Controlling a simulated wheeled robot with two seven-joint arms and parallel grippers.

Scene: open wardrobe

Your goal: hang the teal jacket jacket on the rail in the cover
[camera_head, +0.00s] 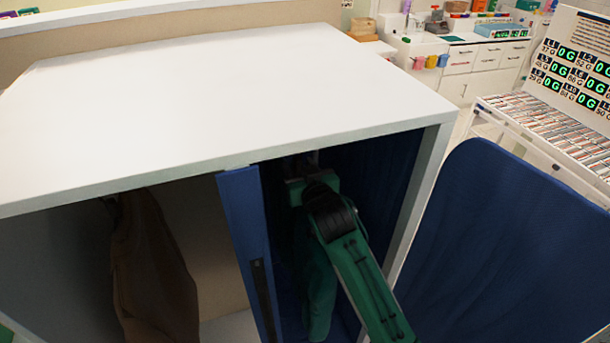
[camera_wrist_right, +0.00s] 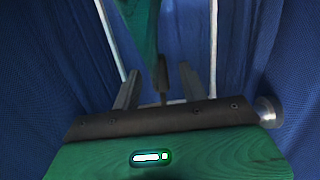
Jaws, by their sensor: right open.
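The teal jacket (camera_head: 319,287) hangs down inside the blue cover (camera_head: 240,225), in the right part of the wardrobe, partly hidden behind my right arm. A strip of teal (camera_wrist_right: 138,22) also shows at the top of the right wrist view. My right gripper (camera_head: 308,163) is inside the cover, just under the wardrobe top and above the jacket. In the right wrist view its fingers (camera_wrist_right: 160,88) are apart, with a dark narrow piece between them that I cannot identify. The rail and the hanger's contact with it are hidden. My left gripper is out of view.
The white wardrobe top (camera_head: 240,95) overhangs the arm. A brown garment (camera_head: 150,265) hangs in the left part. A grey side post (camera_head: 418,200) stands close to the right of my arm. A blue panel (camera_head: 500,250) and a cart with a display (camera_head: 575,65) stand farther right.

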